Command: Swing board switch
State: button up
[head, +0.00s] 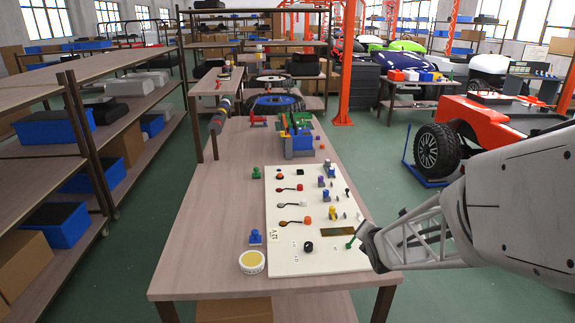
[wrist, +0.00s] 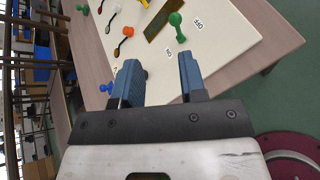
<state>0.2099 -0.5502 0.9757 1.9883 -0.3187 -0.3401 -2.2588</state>
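The white board (head: 285,262) lies on the wooden table and carries several knobs, levers and pegs. A green switch-like lever (head: 351,240) stands at its near right corner, tilted in the head view. It also shows in the wrist view (wrist: 176,22), beyond my fingertips. My gripper (head: 368,240) is just right of this lever, over the board's right edge. In the wrist view my gripper (wrist: 158,78) is open, with nothing between its two blue fingers. A black knob (head: 308,246) stands left of the lever.
A brown-gold plate (head: 337,229) lies beside the green lever. A blue piece (head: 255,237) and a round yellow-topped container (head: 252,262) stand left of the board. A blue-grey block assembly (head: 299,143) stands behind it. The table's left side is mostly clear.

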aim_at(355, 238)
jog(key=shift+w+d+f+n+t+y, duration=0.15)
jog(key=shift+w+d+f+n+t, duration=0.25)
jog(key=shift+f+n, duration=0.95)
jog(key=shift+w+d+f+n+t+y, duration=0.2)
jog(key=shift+w+f+n+t, duration=0.35)
jog(key=shift+f+n, duration=0.8)
jog(key=shift+w+d+f+n+t+y, duration=0.15)
jog(key=shift+w+d+f+n+t, duration=0.3)
jog(key=shift+f+n, duration=0.85)
jog(key=shift+w+a+r, duration=0.1)
jog(key=shift+a+r, duration=0.1)
jog(key=shift+w, duration=0.15)
jog(key=shift+x, duration=3.8)
jog(key=shift+f, duration=0.1)
jog(key=c, duration=0.4)
jog(key=o, duration=0.8)
jog(key=shift+s, duration=0.2)
